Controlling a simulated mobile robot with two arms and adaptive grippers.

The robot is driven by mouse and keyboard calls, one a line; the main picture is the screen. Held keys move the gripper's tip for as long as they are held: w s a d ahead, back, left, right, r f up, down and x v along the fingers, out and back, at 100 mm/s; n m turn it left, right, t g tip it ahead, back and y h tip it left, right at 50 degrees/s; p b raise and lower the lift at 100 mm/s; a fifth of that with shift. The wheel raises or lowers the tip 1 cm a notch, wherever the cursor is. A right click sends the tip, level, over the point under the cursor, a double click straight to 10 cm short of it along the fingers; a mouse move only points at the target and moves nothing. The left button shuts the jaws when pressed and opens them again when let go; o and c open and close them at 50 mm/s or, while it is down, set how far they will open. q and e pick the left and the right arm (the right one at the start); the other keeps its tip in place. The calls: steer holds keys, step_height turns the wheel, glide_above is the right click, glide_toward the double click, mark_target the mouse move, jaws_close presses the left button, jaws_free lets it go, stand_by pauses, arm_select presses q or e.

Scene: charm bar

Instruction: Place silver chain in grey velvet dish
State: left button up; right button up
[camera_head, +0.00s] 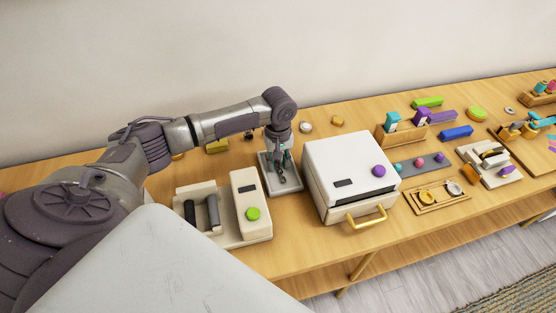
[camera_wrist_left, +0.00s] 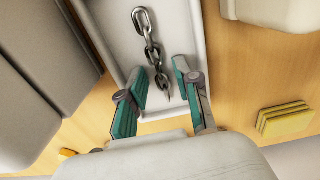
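The silver chain (camera_wrist_left: 150,40) lies in a shallow light grey dish (camera_wrist_left: 105,22), its thick links running lengthwise, seen in the left wrist view. My left gripper (camera_wrist_left: 162,80) is open, with its teal-padded fingertips on either side of the chain's lower end. I cannot tell whether the fingers touch the chain. In the head view the left gripper (camera_head: 279,157) points down over the dish (camera_head: 292,187), and part of the chain (camera_head: 283,175) shows below it. My right gripper is not in view.
A cream machine with a green button (camera_head: 253,214) stands left of the dish. A white box oven with a gold handle (camera_head: 366,217) stands close on its right. Yellow sponge-like blocks (camera_wrist_left: 284,121) lie behind. Trays and coloured blocks (camera_head: 456,132) fill the table's right side.

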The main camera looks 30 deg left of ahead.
mark_target(278, 164)
arm_select(q)
steer(key=shift+r, duration=0.1)
step_height(278, 164, up, 12)
steer(key=b, duration=0.1)
stand_by(0.6)
steer(key=shift+r, duration=0.1)
